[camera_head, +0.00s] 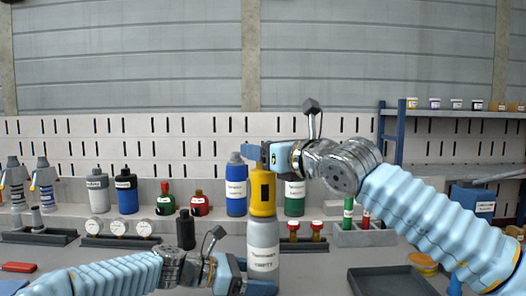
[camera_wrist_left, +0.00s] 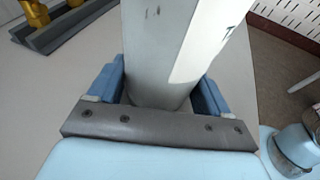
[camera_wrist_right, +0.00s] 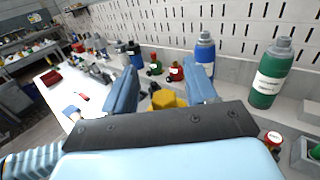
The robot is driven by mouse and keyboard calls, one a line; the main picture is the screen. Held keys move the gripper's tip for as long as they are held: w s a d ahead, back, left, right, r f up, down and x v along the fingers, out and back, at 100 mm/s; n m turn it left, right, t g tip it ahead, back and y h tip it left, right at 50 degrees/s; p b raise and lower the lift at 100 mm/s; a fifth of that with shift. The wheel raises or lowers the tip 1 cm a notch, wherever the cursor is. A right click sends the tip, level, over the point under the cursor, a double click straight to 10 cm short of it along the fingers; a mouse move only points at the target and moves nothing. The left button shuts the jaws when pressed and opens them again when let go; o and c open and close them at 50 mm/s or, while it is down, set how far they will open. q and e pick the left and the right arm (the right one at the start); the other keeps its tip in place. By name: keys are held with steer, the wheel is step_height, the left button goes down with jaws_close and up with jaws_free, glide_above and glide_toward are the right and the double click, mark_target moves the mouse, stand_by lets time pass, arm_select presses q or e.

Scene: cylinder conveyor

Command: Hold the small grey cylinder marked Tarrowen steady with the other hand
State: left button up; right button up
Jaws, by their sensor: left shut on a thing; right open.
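The small grey cylinder (camera_head: 263,236) stands upright on the bench with a white label, its print too small to read surely. A yellow cap-like part (camera_head: 262,192) sits on its top. My left gripper (camera_head: 250,284) is shut on the lower part of the cylinder. In the left wrist view the grey cylinder (camera_wrist_left: 160,50) rises between both fingers (camera_wrist_left: 158,98). My right gripper (camera_head: 264,153) is open at the top of the yellow part. In the right wrist view the yellow part (camera_wrist_right: 166,99) shows low between the spread fingers (camera_wrist_right: 163,88).
A black bottle (camera_head: 186,229) stands left of the cylinder. A dark tray (camera_head: 388,283) lies at the right.

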steer(key=shift+m+t+h, duration=0.4)
steer(key=shift+m+h, duration=0.2)
steer(key=shift+a+h, duration=0.15)
steer(key=shift+h, duration=0.15)
steer(key=shift+s+r+m+t+h, duration=0.1)
steer(key=shift+m+t+h, duration=0.4)
steer(key=shift+m, duration=0.1)
steer(key=m+t+h, duration=0.1)
steer(key=m+h, duration=0.1)
steer(key=h, duration=0.1)
steer(key=shift+a+h, duration=0.1)
steer(key=shift+h, duration=0.2)
steer(key=shift+d+m+t+h, duration=0.15)
steer(key=shift+m+t+h, duration=0.1)
steer(key=shift+m+h, duration=0.55)
steer(key=shift+d+m+t+h, duration=0.1)
steer(key=shift+m+t+h, duration=0.15)
steer(key=shift+m+h, duration=0.55)
